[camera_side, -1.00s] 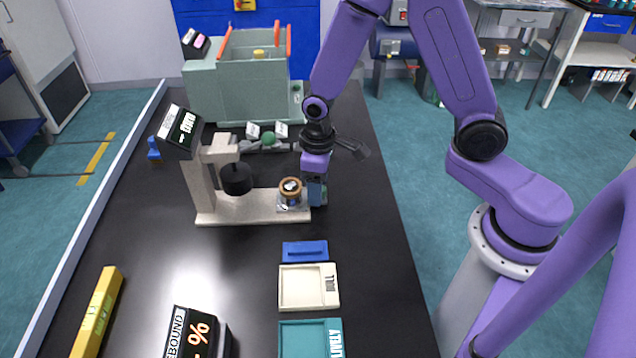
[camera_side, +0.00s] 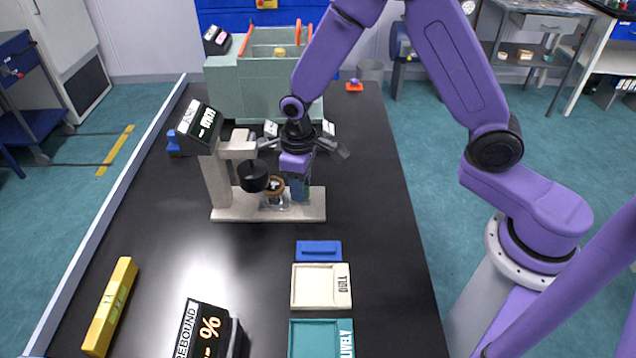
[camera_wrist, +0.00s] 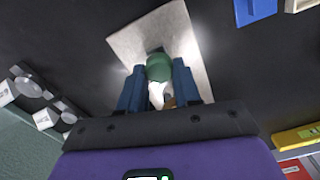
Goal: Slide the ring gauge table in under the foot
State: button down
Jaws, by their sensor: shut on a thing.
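The gauge (camera_side: 218,185) is a beige stand with a tilted dark display. Its black round foot (camera_side: 253,177) hangs above the beige base plate (camera_side: 235,214). The ring gauge table (camera_side: 275,192), with a brown ring top, is upright on the plate, just right of the foot; their edges meet in the side view. My gripper (camera_side: 298,188) is low over the plate's right part, at the table's right side. In the wrist view my gripper (camera_wrist: 158,88) has its blue fingers around a green rounded part (camera_wrist: 159,67); the grip contact is partly hidden.
A blue block (camera_side: 319,250), a cream tray (camera_side: 321,299) and a teal tray (camera_side: 308,340) lie in front. A rebound display (camera_side: 207,330) and a yellow box (camera_side: 110,305) stand front left. A grey-green machine (camera_side: 262,88) stands behind.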

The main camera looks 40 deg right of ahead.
jog(key=shift+w+a, duration=0.2)
jog(key=c, duration=0.8)
grip_release()
notch_tip(320, 180, up, 18)
jog(key=shift+f, duration=0.25)
jog(key=shift+s, duration=0.1)
